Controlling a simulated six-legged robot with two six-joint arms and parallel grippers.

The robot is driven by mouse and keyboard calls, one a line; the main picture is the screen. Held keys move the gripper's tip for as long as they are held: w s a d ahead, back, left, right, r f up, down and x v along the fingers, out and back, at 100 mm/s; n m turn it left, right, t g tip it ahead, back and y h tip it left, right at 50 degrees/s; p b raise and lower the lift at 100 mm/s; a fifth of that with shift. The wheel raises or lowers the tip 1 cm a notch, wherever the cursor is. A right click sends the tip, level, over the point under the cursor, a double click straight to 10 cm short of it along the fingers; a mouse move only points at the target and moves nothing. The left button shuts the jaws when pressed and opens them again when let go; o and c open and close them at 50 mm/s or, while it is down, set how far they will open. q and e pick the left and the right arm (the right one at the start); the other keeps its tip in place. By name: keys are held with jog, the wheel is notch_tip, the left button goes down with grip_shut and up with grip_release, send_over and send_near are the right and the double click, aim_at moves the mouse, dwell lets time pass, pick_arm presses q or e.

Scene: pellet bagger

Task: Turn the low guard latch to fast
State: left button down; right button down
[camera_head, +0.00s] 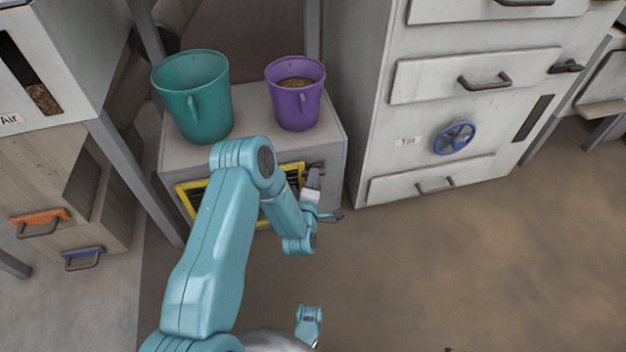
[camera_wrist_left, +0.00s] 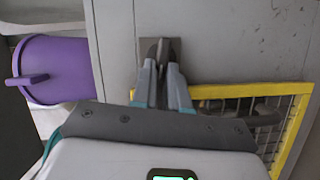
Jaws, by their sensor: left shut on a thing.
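The low guard is a yellow-framed mesh panel (camera_head: 181,199) on the front of the grey cabinet under the mugs. It also shows in the left wrist view (camera_wrist_left: 292,150). The latch is a small dark plate with a knob (camera_wrist_left: 174,46), beside the guard's frame near the cabinet edge. My left gripper (camera_head: 315,172) is at the latch, and its narrow fingers (camera_wrist_left: 161,66) are closed together on the latch knob. The fingers cover most of the knob, so its turned position cannot be told. My left arm hides much of the guard in the head view.
A teal mug (camera_head: 196,98) and a purple mug (camera_head: 296,95) with brown contents stand on the cabinet top (camera_head: 250,118). A grey drawer unit (camera_head: 440,120) with a blue handwheel (camera_head: 454,137) stands to the right. The floor (camera_head: 450,270) in front is clear.

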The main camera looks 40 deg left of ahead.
pick_arm(q)
jog(key=shift+f+n+t, duration=0.25)
jog(key=shift+n+t, duration=0.05)
jog(key=shift+n, duration=0.7)
jog(key=c, duration=1.1)
grip_release()
jog(key=shift+c, duration=0.2)
